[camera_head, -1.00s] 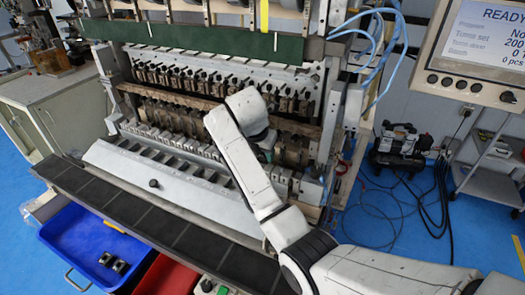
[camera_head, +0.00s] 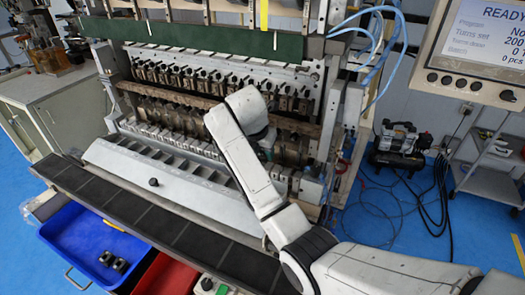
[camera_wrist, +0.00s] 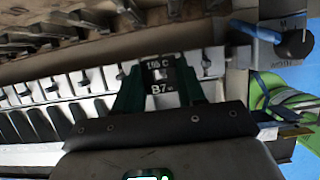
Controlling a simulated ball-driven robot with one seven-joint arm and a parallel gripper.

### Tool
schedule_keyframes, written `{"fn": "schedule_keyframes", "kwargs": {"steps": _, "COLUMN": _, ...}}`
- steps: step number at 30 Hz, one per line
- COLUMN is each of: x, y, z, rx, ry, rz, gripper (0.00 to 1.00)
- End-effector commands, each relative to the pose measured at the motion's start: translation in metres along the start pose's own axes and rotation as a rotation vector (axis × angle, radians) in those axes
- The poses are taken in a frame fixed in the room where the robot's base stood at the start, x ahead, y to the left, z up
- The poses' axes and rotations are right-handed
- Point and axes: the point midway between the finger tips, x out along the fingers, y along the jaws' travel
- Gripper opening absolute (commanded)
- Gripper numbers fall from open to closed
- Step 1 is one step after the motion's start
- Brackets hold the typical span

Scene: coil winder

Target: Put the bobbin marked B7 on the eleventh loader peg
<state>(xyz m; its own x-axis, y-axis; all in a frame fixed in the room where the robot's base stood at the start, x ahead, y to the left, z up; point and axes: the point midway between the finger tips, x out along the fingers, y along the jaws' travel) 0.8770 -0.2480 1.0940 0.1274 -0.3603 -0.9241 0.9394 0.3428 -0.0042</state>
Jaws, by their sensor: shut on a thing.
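In the head view the loader row (camera_head: 180,140) runs across the machine's front. My arm's end hides the bobbin and most of my gripper there.
A blue bin (camera_head: 75,235) holding small dark bobbins (camera_head: 113,262) and a red bin (camera_head: 165,275) stand below the machine's dark front ledge (camera_head: 150,215). A blue-handled knob (camera_wrist: 257,32) is at the row's right end. The control screen (camera_head: 490,40) is at upper right.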

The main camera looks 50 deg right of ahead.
Motion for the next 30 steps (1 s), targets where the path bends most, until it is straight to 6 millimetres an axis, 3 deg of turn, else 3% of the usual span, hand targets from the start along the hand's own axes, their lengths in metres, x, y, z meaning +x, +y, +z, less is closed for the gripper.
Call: {"fn": "schedule_keyframes", "kwargs": {"steps": 30, "x": 0.020, "y": 0.000, "z": -0.008, "rx": 0.000, "ry": 0.001, "rz": 0.000, "gripper": 0.02}}
